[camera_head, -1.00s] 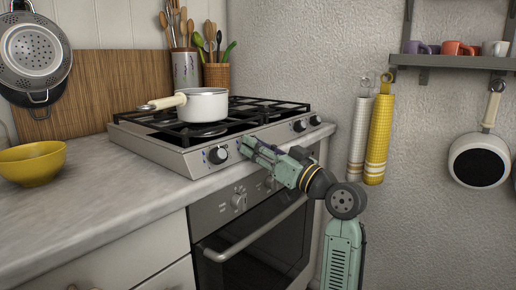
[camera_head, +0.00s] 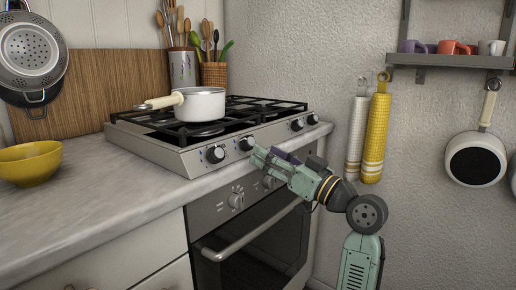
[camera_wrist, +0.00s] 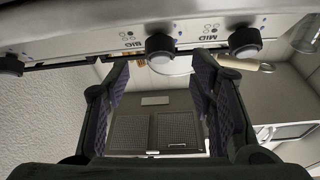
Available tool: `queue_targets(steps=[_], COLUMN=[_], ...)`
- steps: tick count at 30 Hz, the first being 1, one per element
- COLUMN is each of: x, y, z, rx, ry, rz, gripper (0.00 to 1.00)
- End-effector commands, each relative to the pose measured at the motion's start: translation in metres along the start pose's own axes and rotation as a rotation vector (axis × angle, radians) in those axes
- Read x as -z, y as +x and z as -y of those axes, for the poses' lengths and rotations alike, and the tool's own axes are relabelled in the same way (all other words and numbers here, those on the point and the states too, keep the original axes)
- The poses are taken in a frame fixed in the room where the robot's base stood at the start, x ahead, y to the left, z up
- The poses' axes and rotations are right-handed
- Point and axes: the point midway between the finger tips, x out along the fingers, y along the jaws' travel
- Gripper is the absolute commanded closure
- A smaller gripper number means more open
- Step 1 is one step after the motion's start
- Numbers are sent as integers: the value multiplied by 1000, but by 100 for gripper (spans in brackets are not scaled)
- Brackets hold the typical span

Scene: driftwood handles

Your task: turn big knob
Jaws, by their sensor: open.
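The big knob (camera_head: 246,143) is a black-and-silver dial, second from the left on the stove's front panel. In the wrist view the same knob (camera_wrist: 160,47) shows beside an upside-down "BIG" label. My gripper (camera_head: 257,155) is open and empty, just in front of and slightly below the big knob, with its fingers pointing at the panel. In the wrist view the knob lies beyond the gap between the fingertips (camera_wrist: 160,65), and they appear apart from it. I cannot tell the knob's turn angle.
The "MID" knob (camera_head: 216,154) is to the left; two more knobs, one of them here (camera_head: 297,125), are to the right. A white pot (camera_head: 204,104) stands on the stove. The oven handle (camera_head: 255,235) is below. A yellow bowl (camera_head: 30,163) sits on the left counter.

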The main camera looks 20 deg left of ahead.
Motion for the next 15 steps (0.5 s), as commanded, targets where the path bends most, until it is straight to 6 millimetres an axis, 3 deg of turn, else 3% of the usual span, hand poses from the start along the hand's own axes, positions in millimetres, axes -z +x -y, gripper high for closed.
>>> queue_targets(steps=[6,15], x=[0,0], y=[-45,-69], z=[-1,0], rx=[-3,1], ry=[0,0], rz=[0,0], gripper=[50,50])
